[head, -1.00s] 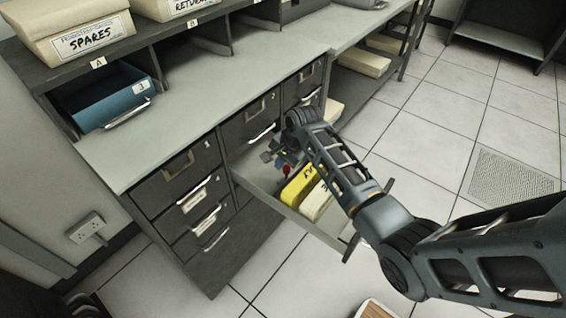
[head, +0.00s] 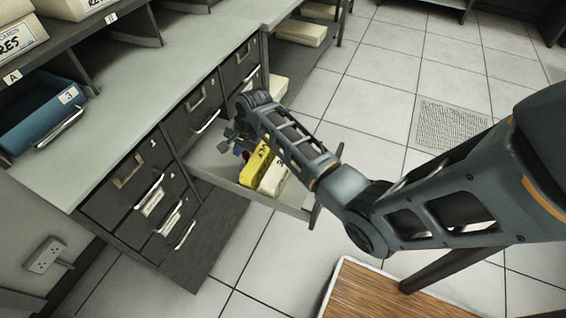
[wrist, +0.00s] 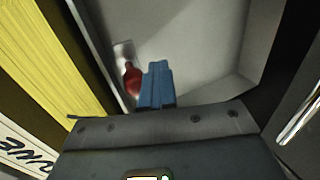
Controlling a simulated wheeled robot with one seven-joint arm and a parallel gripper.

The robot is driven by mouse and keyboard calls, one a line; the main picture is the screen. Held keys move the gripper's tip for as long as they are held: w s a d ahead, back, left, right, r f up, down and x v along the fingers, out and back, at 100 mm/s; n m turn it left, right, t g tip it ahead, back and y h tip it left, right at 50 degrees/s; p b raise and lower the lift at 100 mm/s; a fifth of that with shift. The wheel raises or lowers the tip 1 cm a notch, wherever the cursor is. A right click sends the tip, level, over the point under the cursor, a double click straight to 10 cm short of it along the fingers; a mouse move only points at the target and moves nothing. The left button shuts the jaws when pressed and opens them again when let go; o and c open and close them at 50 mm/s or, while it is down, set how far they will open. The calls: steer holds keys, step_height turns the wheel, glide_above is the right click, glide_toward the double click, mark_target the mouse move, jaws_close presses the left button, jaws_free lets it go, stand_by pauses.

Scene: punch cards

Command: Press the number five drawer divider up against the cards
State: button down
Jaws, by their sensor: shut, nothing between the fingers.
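The open drawer (head: 205,165) is pulled out from the cabinet and holds a yellow card pack (head: 256,166) and a cream card pack (head: 273,178). In the wrist view the yellow cards (wrist: 50,60) stand at the left. A thin upright plate, seemingly the divider, runs beside them, with a light metal tab (wrist: 123,52) and a red knob (wrist: 132,79). My gripper (wrist: 157,85) has its blue fingers shut and empty, just right of the knob; contact is unclear. In the head view my gripper (head: 232,133) is over the drawer's inner end, and the divider is mostly hidden.
The grey counter (head: 140,80) stands over closed drawers with bright handles. A blue tray (head: 45,115) sits on it at the left. A wooden-topped piece (head: 385,295) is at the bottom, near my arm. Tiled floor is open at the right.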

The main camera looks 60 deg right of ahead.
mark_target(278, 161)
steer(key=shift+s+f+p, duration=0.2)
steer(key=shift+s+p, duration=0.95)
steer(key=shift+s, duration=0.85)
steer(key=shift+s+f+p, duration=0.15)
steer(key=shift+s+p, duration=0.95)
steer(key=shift+s, duration=0.95)
steer(key=shift+s+f+p, duration=0.2)
steer(key=shift+s+p, duration=0.95)
steer(key=shift+s, duration=0.85)
steer(key=shift+w, duration=0.1)
steer(key=shift+r, duration=0.1)
steer(key=shift+w+v, duration=0.15)
steer(key=shift+v, duration=1.6)
steer(key=shift+w+v, duration=0.15)
steer(key=shift+v, duration=2.8)
steer(key=shift+w, duration=0.15)
